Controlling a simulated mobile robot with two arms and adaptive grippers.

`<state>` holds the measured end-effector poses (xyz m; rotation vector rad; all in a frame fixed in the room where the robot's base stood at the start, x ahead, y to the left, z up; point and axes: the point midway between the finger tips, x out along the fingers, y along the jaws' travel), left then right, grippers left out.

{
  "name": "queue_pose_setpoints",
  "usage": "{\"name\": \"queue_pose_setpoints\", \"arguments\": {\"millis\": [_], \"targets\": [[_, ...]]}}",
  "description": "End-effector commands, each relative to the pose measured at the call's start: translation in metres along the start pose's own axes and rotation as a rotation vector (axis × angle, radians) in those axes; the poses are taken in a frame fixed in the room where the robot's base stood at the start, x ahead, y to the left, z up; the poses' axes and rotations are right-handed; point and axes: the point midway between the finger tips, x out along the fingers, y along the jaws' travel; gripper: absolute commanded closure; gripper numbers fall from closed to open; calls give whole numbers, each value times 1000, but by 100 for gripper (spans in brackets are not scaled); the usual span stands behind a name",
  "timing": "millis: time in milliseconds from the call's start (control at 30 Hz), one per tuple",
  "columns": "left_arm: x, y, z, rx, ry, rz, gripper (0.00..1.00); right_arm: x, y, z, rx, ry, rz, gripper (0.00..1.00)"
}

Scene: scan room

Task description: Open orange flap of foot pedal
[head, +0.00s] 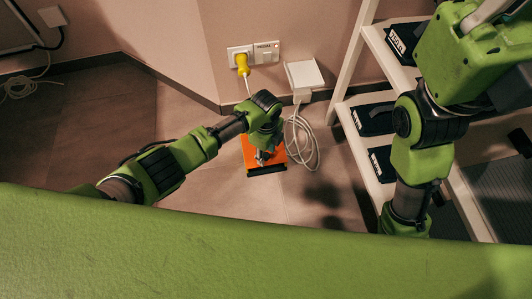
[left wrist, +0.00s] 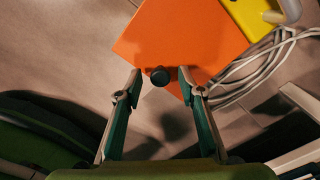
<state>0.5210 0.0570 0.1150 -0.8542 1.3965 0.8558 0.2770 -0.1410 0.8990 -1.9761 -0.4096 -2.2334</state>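The foot pedal lies on the floor below the wall sockets, with an orange flap (head: 249,151) and a dark strip along its near edge. In the left wrist view the orange flap (left wrist: 180,35) fills the top middle, with a yellow part (left wrist: 255,14) beside it. A round black knob (left wrist: 160,76) shows at the flap's near edge. My left gripper (head: 264,156) is over the pedal. Its fingertips (left wrist: 160,75) are apart, one on each side of the knob; contact cannot be told. My right arm is at the right, but its gripper is out of view.
White cable coils (head: 302,140) lie right of the pedal. A yellow plug (head: 242,64) sits in the wall socket, beside a white wall holder (head: 304,77). A white shelf (head: 352,130) with dark boxes stands at the right. The floor left of the pedal is clear.

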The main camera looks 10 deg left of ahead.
Motion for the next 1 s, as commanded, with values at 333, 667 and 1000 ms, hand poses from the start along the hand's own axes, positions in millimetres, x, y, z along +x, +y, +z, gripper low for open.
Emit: {"name": "queue_pose_setpoints", "arguments": {"millis": [333,667,1000], "targets": [[0,0,0,0,0,0,100,0,0,0,0,0,0,100],[-6,-3,2,-1,27,25,100,0,0,0,1,0,0,100],[-29,-11,10,-1,89,86,100,6,1,0,1,2,2,100]]}}
